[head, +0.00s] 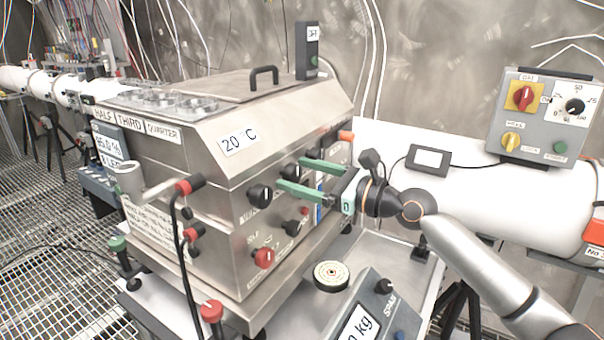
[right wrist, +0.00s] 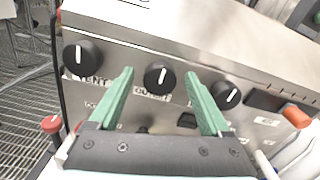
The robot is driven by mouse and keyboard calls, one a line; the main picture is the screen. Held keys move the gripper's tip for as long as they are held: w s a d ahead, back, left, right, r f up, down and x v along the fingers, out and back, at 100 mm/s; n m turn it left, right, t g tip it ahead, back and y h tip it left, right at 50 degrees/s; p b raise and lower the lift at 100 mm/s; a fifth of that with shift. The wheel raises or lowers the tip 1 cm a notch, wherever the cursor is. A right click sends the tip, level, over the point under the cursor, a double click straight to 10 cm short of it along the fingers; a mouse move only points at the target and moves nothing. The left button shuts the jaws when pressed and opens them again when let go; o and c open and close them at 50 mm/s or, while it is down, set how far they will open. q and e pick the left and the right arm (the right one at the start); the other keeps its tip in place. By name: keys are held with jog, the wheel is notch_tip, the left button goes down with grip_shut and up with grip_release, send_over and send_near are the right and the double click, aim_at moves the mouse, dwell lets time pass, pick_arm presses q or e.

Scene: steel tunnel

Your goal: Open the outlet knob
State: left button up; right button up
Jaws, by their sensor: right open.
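The outlet knob (right wrist: 159,76) is a round black knob with a white pointer line on the front of the steel box (head: 222,185). The line stands close to upright in the right wrist view. A partly legible label below it appears to read OUTLET. In the head view the knob (head: 292,171) shows between the green fingertips. My right gripper (head: 291,172) is open and empty, with one finger on each side of the knob in the picture. I cannot tell if they touch it. In the right wrist view its fingertips (right wrist: 159,73) flank the knob. My left gripper is not in view.
A black knob marked VENT (right wrist: 83,56) is left of the outlet knob, another black knob (right wrist: 227,94) right. A red knob (head: 264,257) sits lower. A scale (head: 368,318) stands below my arm. A switch box (head: 545,115) is at right. Red-handled valves (head: 190,185) project at left.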

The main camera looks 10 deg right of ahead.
grip_shut()
dwell(0.7)
